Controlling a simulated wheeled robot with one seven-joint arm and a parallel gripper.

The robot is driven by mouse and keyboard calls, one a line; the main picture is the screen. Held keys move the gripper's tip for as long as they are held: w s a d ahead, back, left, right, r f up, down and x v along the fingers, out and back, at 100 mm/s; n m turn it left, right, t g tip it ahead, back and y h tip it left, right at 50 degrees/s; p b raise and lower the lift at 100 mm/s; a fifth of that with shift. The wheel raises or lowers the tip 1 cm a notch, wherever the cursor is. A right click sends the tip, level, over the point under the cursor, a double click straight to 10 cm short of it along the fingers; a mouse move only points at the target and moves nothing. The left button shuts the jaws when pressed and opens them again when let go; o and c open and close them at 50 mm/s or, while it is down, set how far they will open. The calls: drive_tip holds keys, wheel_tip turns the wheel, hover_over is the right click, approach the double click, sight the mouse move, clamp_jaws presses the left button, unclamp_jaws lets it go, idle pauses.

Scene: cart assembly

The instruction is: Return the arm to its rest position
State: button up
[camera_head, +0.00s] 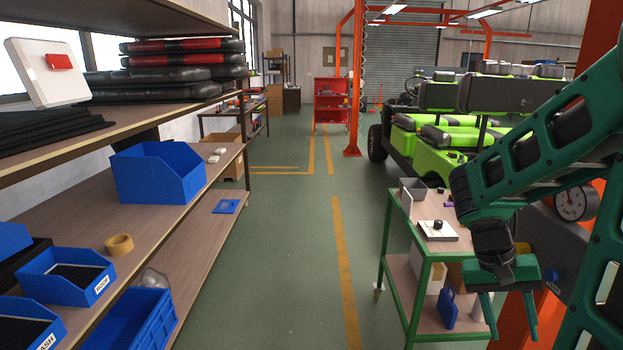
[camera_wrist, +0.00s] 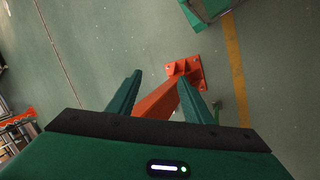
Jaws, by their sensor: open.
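My green arm reaches in from the right side of the head view and bends down. My gripper (camera_head: 507,312) hangs at its end with the fingers apart and nothing between them. It appears in front of the right side of a green-framed cart (camera_head: 420,262). In the wrist view my gripper (camera_wrist: 158,92) also shows two spread green fingers. The floor and an orange post with a base plate (camera_wrist: 187,74) lie beyond them.
A shelf unit with blue bins (camera_head: 158,175) and a tape roll (camera_head: 119,244) stands on the left. A green vehicle (camera_head: 440,140) and an orange column (camera_head: 355,80) stand on the right. The middle aisle floor (camera_head: 285,230) is clear.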

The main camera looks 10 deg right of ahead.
drive_tip(key=s+a+r+n+t+y, duration=0.2)
drive_tip(key=s+a+r+t+y, duration=0.1)
drive_tip(key=s+a, duration=0.3)
drive_tip(key=shift+s+a+r+t+y, duration=0.35)
drive_tip(key=shift+a+r, duration=0.4)
drive_tip(key=shift+a, duration=0.4)
drive_tip(key=shift+w, duration=0.1)
drive_tip(key=shift+w+f, duration=0.25)
drive_tip(key=shift+w, duration=0.35)
